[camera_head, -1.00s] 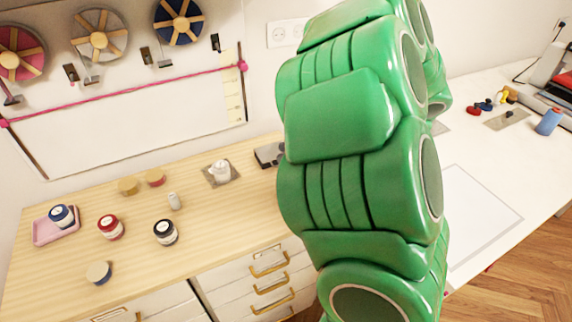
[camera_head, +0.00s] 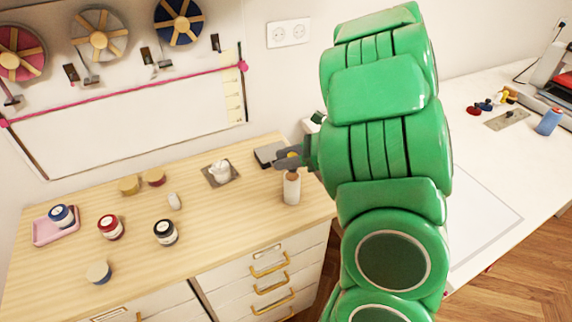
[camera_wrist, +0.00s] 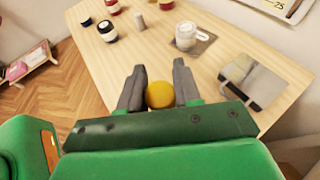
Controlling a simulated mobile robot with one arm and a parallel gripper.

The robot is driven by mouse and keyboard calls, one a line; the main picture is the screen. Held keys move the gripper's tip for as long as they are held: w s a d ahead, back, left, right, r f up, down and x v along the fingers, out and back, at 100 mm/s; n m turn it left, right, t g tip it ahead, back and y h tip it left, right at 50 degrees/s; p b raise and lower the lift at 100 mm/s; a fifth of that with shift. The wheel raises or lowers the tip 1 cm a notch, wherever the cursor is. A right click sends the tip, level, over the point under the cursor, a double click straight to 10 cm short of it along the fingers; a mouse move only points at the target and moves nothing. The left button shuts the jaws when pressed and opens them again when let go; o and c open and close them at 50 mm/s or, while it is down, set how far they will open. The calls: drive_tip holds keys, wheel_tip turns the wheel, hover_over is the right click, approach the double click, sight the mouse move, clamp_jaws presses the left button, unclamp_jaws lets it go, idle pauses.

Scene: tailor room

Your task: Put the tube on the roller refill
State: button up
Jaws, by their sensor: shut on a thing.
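My gripper (camera_head: 288,158) is above the right end of the wooden worktop. Its fingers are shut on a yellow-ended thing, which looks like the tube (camera_wrist: 160,95), seen end-on in the wrist view. In the head view a pale upright cylinder (camera_head: 291,190) shows directly below the fingers. It looks like the tube's lower body, but I cannot tell for certain. A squat white round thing (camera_head: 219,170) sits on a small grey mat (camera_head: 209,179), left of my gripper. It may be the roller refill; it also shows in the wrist view (camera_wrist: 186,36).
A grey box (camera_head: 268,154) lies behind my gripper. A small pale cylinder (camera_head: 174,201), a black-lidded jar (camera_head: 165,232), a red-lidded jar (camera_head: 110,227) and a pink tray (camera_head: 46,233) stand to the left. The worktop's front centre is clear.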

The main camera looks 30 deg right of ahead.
drive_tip(key=shift+f, duration=1.15)
drive_tip(key=shift+f, duration=0.1)
drive_tip(key=o, duration=1)
drive_tip(key=shift+o, duration=0.2)
drive_tip(key=shift+s+d, duration=0.1)
drive_tip(key=v, duration=1.1)
drive_tip(key=shift+d+r, duration=0.25)
drive_tip(key=shift+r, duration=0.1)
drive_tip(key=shift+s, duration=0.1)
